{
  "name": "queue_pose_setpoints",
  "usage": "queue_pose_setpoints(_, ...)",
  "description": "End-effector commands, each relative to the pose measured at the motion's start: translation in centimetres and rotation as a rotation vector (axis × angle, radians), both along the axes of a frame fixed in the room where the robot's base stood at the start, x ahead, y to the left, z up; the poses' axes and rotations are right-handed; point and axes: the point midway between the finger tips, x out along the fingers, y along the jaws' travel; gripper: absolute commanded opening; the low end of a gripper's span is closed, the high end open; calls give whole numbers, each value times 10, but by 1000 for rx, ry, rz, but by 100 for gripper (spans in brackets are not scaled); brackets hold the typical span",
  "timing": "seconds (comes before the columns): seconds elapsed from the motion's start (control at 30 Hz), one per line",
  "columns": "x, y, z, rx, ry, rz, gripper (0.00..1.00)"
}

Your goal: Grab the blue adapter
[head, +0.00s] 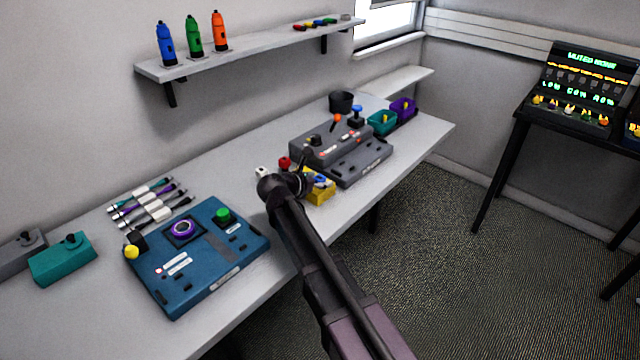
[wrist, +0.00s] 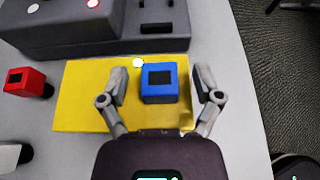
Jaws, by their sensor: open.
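The blue adapter (wrist: 166,84) is a small blue block with a dark square socket on top. It sits on a yellow mat (wrist: 80,95) in the wrist view. My gripper (wrist: 160,88) is open, with one finger on each side of the blue adapter. Gaps show between the fingers and the block, so they look apart from it. In the head view my gripper (head: 300,184) is over the yellow mat (head: 321,190), and a bit of the blue adapter (head: 321,180) shows beside it, mostly hidden by my wrist.
A red adapter (wrist: 24,81) and a white adapter (wrist: 10,156) lie left of the mat. A grey console (head: 345,150) stands just behind it. A blue-green control panel (head: 205,262) and several cables (head: 150,203) lie to the left on the table. The table's front edge is close on the right.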

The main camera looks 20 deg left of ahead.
Motion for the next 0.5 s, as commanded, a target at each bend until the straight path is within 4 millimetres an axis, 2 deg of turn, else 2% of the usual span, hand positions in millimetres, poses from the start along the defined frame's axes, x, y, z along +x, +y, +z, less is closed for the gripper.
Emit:
queue_pose_setpoints(0.13,0,0,0,0,0,0,83)
queue_pose_setpoints(0.17,0,0,0,0,0,0,80)
queue_pose_setpoints(0.43,0,0,0,0,0,0,0)
queue_pose_setpoints(0.5,0,0,0,0,0,-1,0)
